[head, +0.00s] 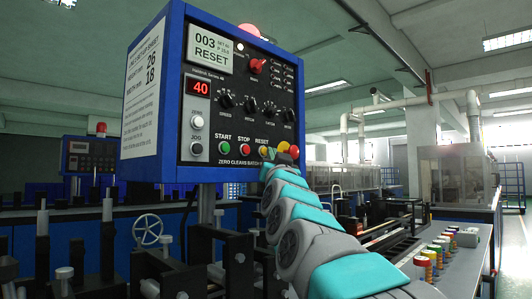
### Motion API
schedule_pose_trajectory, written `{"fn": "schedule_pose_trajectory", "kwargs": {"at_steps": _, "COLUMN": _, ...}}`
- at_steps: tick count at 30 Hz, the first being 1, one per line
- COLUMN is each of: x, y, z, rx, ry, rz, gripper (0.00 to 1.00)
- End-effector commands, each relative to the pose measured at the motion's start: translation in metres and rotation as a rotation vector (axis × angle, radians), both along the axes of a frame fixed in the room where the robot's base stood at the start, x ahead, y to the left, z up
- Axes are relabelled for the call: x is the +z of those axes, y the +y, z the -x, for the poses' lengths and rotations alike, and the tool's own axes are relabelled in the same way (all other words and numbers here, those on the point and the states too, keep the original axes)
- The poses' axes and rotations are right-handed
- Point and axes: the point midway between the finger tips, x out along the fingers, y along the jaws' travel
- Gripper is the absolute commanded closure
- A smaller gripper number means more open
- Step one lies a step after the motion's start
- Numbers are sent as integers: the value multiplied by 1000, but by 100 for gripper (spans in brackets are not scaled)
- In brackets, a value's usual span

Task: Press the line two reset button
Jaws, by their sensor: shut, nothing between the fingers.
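A blue control box (160,90) with a black front panel fills the upper middle. Its bottom row has a green START button (223,148), a red STOP button (244,148) and a yellow button (263,151) under the word RESET. A screen (210,47) at the top left of the panel reads "003" and "RESET". I see no line number that I can read as two. My gripper (268,167) is shut and empty, just below the RESET button. Links of my arm partly hide it, and I cannot tell whether it touches the button.
A red mushroom button (294,152) on yellow sits right of RESET. A second blue control box (89,155) stands farther back at left. Dark posts and a handwheel (148,229) stand below left. Colored spools (430,256) line a grey table (465,262) at right.

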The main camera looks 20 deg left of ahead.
Motion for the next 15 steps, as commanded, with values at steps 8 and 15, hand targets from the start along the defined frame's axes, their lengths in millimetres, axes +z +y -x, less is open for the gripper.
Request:
{"fn": "schedule_pose_trajectory", "kwargs": {"at_steps": 8, "x": 0, "y": 0, "z": 0, "rx": 0, "ry": 0, "rz": 0, "gripper": 100}}
{"fn": "schedule_pose_trajectory", "kwargs": {"at_steps": 15, "x": 2, "y": 4, "z": -2, "rx": 0, "ry": 0, "rz": 0, "gripper": 100}}
